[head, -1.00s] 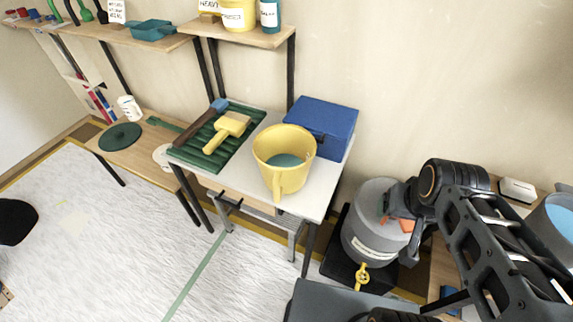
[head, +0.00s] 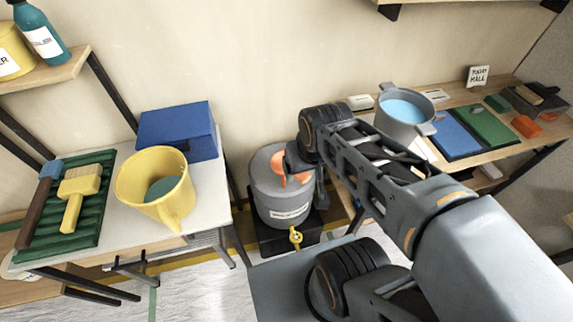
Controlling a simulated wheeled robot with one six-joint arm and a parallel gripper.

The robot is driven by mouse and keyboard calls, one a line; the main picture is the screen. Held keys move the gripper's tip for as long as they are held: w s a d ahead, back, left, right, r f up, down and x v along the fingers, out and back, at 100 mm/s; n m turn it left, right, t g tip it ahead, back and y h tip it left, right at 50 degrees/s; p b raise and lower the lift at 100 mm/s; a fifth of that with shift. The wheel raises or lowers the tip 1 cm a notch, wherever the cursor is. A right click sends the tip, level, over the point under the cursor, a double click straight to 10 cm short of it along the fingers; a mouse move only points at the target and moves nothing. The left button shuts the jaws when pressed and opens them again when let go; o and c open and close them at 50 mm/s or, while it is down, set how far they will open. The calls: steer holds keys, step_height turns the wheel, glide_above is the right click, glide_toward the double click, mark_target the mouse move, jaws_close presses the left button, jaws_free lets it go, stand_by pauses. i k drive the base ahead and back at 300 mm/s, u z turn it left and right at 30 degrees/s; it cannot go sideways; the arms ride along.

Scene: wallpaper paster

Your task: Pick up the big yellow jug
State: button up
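The big yellow jug (head: 138,181) stands upright on the white table at left, its handle toward the front and a teal surface visible inside. My gripper (head: 291,172) is well to the right of the jug, over the grey drum, and apart from the jug. Its fingers are small and partly hidden by my wrist, with orange showing beside them. I cannot tell if they are open or shut.
A blue box (head: 178,132) stands right behind the jug. A green ribbed tray (head: 88,226) with two brushes lies to its left. The grey drum (head: 283,210) with a yellow tap stands right of the table. A shelf with a grey pot (head: 404,126) is at right.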

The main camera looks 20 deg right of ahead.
mark_target(156, 181)
steer(key=u, duration=3.35)
steer(key=i, duration=1.8)
steer(key=z, duration=3.6)
